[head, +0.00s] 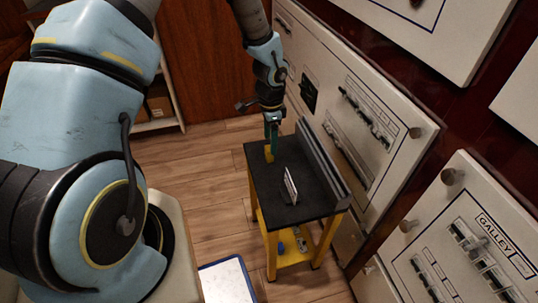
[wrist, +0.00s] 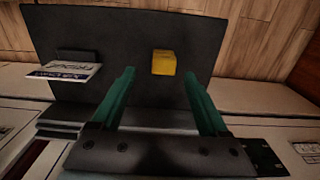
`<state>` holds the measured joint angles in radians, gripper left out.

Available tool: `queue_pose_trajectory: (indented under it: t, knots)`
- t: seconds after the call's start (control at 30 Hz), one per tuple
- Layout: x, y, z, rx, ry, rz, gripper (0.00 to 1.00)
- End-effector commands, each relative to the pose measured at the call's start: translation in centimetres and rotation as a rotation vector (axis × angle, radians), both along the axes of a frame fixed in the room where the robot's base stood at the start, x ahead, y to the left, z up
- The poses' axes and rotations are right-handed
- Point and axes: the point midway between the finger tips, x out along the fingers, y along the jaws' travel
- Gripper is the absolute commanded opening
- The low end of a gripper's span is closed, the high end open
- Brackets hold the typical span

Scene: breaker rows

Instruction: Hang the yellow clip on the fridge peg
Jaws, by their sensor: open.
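The yellow clip (wrist: 164,62) is a small block on the black top of the small stand. In the head view the clip (head: 268,154) is at the stand's far left edge, just below my gripper. My gripper (wrist: 158,75) has two green fingers, spread apart with nothing between them. In the wrist view the clip shows beyond the fingertips, between their lines. My gripper (head: 271,132) points down in the head view. Round pegs stick out of the wall panels, such as one peg (head: 416,132) and another peg (head: 453,176). I cannot tell which is the fridge peg.
The stand's black top (head: 262,182) has a raised ledge (head: 322,165) along its wall side. A white card (head: 291,186) stands on it; its lettering (wrist: 64,71) is unreadable. The GALLEY panel (head: 485,235) is at right. Open wooden floor (head: 205,170) lies left of the stand.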

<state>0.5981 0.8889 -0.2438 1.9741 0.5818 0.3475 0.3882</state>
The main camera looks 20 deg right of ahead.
Motion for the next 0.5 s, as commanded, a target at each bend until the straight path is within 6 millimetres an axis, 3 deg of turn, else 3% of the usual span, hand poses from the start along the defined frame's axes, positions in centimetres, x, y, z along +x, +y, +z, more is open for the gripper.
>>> queue_pose_trajectory:
  t: [0.33, 0.5]
  knots:
    - [0.6, 0.2, -4.2, 0.002, 0.001, 0.002, 0.78]
    - [0.6, 0.2, -5.3, 0.000, -0.001, 0.002, 0.78]
